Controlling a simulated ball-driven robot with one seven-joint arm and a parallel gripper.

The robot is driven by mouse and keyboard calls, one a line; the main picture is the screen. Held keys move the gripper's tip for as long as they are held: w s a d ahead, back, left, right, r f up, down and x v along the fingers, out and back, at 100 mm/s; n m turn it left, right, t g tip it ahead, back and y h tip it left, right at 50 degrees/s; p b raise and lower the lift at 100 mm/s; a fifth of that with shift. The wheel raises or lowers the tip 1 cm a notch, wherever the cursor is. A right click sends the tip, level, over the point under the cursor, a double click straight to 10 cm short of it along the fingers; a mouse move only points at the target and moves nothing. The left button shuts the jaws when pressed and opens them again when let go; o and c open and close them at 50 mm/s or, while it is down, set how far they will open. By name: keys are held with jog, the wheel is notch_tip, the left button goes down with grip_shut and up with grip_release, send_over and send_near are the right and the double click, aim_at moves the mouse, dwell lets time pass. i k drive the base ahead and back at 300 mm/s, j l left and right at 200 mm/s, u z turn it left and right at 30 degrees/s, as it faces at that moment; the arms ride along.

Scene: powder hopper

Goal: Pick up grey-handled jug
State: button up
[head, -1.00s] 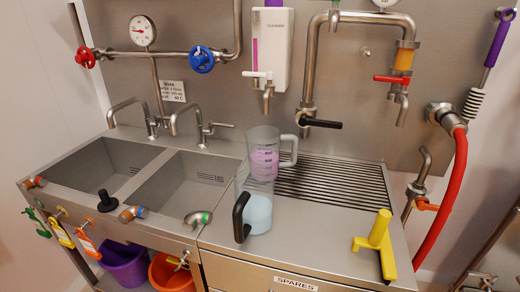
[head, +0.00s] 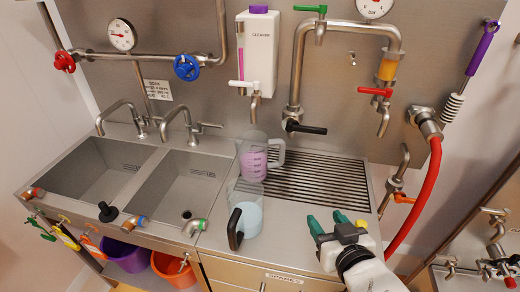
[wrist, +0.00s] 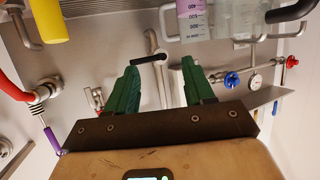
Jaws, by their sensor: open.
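The grey-handled jug (head: 254,162) is clear, with pink liquid in it. It stands upright on the steel counter, at the left end of the ribbed drainer, its grey handle pointing right. In the wrist view the jug (wrist: 193,20) is at the top, cut off by the edge. A black-handled jug (head: 249,218) with pale blue liquid stands just in front of it and overlaps its lower part. My gripper (head: 328,220) has green fingers, open and empty, to the right of both jugs and apart from them. The fingers (wrist: 160,88) are spread in the wrist view.
Two sink basins (head: 180,187) lie left of the jugs. A tap with a black lever (head: 305,129) hangs behind the drainer (head: 315,178). A red hose (head: 418,205) runs down at right. A yellow object (wrist: 47,20) shows in the wrist view.

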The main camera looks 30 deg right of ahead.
aim_at(251, 146)
jog(key=i+l, duration=0.25)
jog(key=i, duration=0.15)
jog(key=i+l, duration=0.25)
jog(key=i, duration=0.2)
